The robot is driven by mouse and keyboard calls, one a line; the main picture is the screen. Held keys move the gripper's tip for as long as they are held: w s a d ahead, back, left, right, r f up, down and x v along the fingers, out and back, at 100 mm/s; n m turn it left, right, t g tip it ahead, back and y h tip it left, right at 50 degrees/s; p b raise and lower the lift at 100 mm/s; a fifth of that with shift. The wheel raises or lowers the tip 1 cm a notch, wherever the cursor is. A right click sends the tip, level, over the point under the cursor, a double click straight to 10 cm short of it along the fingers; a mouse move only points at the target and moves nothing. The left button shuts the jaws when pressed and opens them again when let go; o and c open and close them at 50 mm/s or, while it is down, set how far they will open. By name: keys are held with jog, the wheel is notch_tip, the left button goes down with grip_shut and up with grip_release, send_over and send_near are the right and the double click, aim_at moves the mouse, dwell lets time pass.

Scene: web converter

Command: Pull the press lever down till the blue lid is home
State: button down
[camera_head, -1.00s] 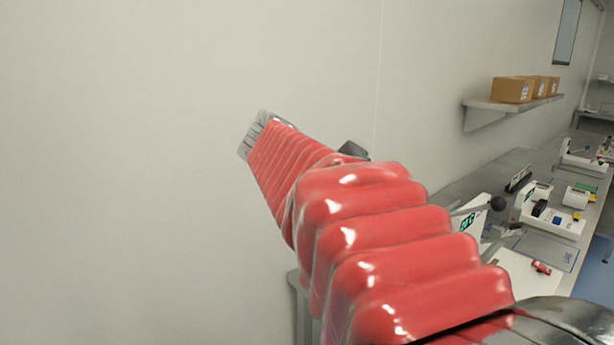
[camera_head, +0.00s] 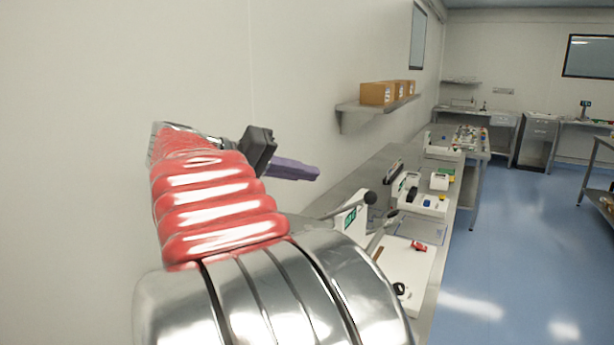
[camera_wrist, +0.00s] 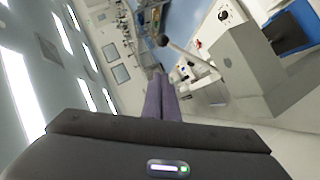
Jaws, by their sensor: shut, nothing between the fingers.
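The press lever is a thin grey rod with a black ball knob (camera_head: 370,198), sticking out over the bench beside a white panel with a green label (camera_head: 350,220). In the wrist view, a black knob (camera_wrist: 162,41) on a rod slants down to the right towards a large grey block (camera_wrist: 255,72). My gripper (camera_head: 316,173) has purple fingers, shut and empty, above and left of the knob in the head view. In the wrist view its fingertips (camera_wrist: 158,76) appear below the knob, apart from it. A blue patch (camera_wrist: 287,36) shows beyond the grey block; I cannot tell whether it is the lid.
A steel bench (camera_head: 362,172) runs along the wall, with white fixtures (camera_head: 422,200) and a small red item (camera_head: 418,245). A wall shelf (camera_head: 372,107) holds cardboard boxes (camera_head: 378,94). Open blue floor (camera_head: 510,240) lies to the right.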

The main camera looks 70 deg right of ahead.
jog(key=s+a+f+x, duration=0.1)
jog(key=x, duration=1)
jog(key=shift+s+a, duration=0.35)
jog(key=shift+s, duration=0.05)
jog(key=shift+s+f, duration=0.1)
jog(key=shift+f, duration=0.1)
